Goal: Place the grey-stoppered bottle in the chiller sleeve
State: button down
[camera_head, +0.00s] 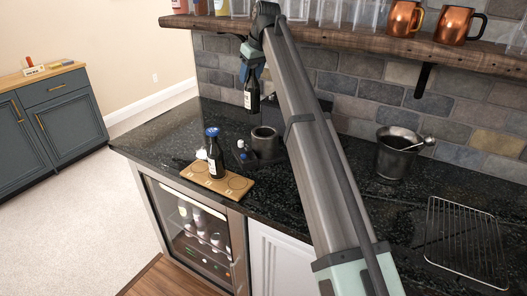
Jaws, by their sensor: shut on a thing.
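My gripper (252,73) is high over the back of the counter, shut on a dark bottle (252,94) with a pale label. The bottle hangs upright in the air. Its top is hidden by my gripper, so its stopper colour cannot be seen. The chiller sleeve looks to be the dark grey open cylinder (265,143) on the black counter, below and slightly right of the held bottle in the picture. Its mouth faces up, and its inside is too dark to tell. Part of its right side is near my arm.
A blue-topped dark bottle (215,158) stands on a wooden board (239,183) with round recesses. Small items (242,151) stand between board and sleeve. A metal bucket (395,156) and wire rack (461,236) are to the right. A shelf (350,38) with glasses and copper mugs runs above.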

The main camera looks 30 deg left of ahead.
jog(key=d+r, duration=0.1)
jog(key=d, duration=0.3)
notch_tip(320, 180, down, 17)
jog(key=w, duration=0.1)
jog(key=shift+d, duration=0.2)
dwell(0.3)
jog(key=shift+c, duration=2.4)
grip_release()
jog(key=shift+f, duration=0.1)
jog(key=v, duration=1.2)
jog(key=shift+a, duration=0.1)
